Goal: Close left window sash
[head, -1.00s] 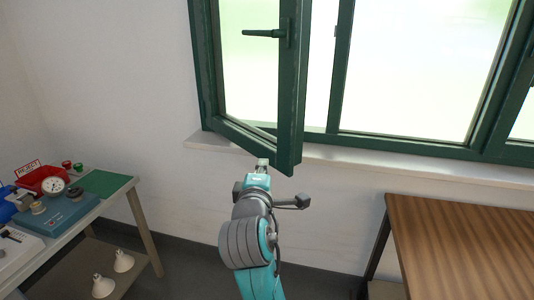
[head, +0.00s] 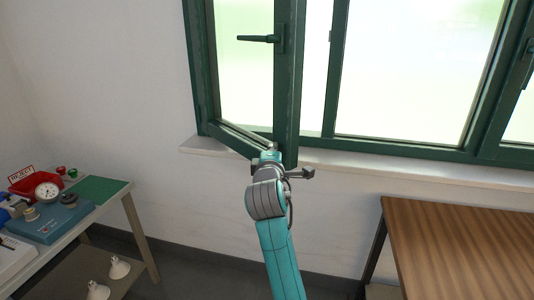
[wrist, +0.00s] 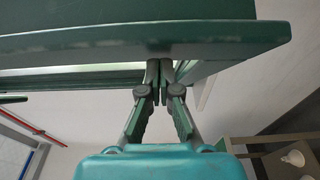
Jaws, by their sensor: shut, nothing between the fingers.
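The left window sash (head: 287,85) is dark green and stands swung open into the room, hinged at its left side. Its black handle (head: 259,38) sticks out level to the left.
A wooden-topped table (head: 460,245) stands at the right. A workbench (head: 112,193) at the left holds a red reject bin (head: 22,183), a dial gauge (head: 47,190) and a green mat. The window sill (head: 360,165) runs below the frame. Floor between the tables is clear.

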